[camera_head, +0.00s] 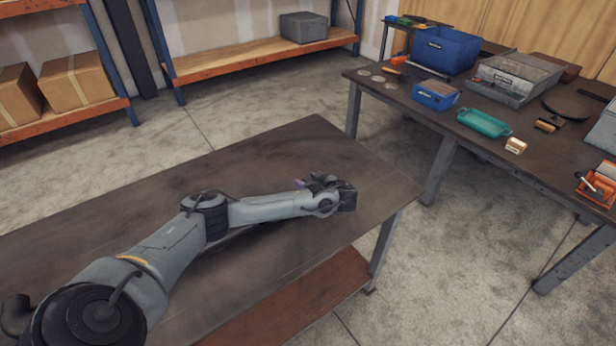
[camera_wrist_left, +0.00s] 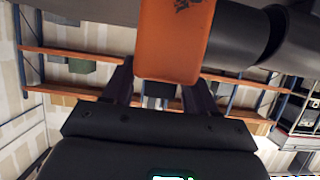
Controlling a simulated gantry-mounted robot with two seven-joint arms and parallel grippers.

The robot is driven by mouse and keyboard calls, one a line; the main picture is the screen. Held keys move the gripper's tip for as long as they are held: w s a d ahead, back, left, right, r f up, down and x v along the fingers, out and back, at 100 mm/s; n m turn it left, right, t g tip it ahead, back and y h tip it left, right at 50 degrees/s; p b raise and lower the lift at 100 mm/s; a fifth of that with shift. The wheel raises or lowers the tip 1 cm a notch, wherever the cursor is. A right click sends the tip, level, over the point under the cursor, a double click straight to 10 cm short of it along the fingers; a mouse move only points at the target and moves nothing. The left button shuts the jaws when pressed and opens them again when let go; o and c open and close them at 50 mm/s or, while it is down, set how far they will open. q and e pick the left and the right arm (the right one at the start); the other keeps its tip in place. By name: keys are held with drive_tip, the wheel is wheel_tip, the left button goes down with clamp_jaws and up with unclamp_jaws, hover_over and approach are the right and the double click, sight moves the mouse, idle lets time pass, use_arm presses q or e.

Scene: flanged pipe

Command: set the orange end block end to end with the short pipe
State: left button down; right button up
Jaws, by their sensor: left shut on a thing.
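My left gripper (camera_head: 328,184) is over the far part of the brown table in the head view. In the left wrist view, its two dark fingers (camera_wrist_left: 160,90) are shut on the orange end block (camera_wrist_left: 175,42), a rounded-corner block with dark markings. A dark grey cylindrical body (camera_wrist_left: 238,36) with a wider ring shows right beside the block's right side; it looks like the short pipe. I cannot tell whether the two touch or only overlap in this view. The head view does not show the orange block, and my arm and hand cover that spot. My right gripper is not in view.
The brown table (camera_head: 120,190) has free surface around my arm. A second table (camera_head: 400,92) at the right carries a blue bin (camera_head: 446,50), a grey tray (camera_head: 512,78), a teal tray (camera_head: 484,123) and smaller things. Shelves (camera_head: 255,54) stand at the back left.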

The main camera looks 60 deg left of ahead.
use_arm(q)
drive_tip(key=shift+f, duration=0.3)
drive_tip(key=c, duration=0.6)
unclamp_jaws()
drive_tip(key=shift+f, duration=0.15)
drive_tip(key=shift+o, duration=1.4)
